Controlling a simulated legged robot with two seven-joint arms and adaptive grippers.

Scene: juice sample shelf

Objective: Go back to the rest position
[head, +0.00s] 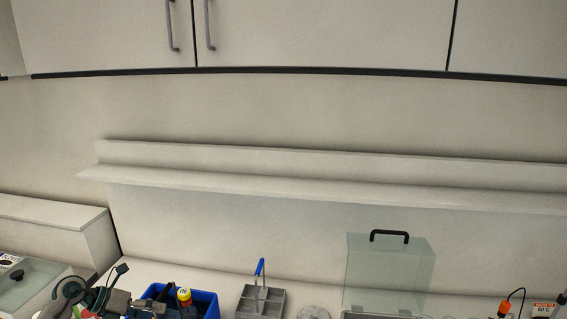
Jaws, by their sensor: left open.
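My left gripper (144,281) is at the lower left, dark, with its fingers spread open. It is beside and partly in front of a blue bin (207,301). I see nothing held between its fingers. A small container with a yellow and red top (184,296) shows at the bin, and its lower part is hidden. My right gripper is not in view.
A grey divided caddy (246,303) with a blue handle stands right of the bin. A clear box (389,268) with a black handle stands farther right. The long wall shelf (330,184) is empty. Cupboards (320,35) hang above.

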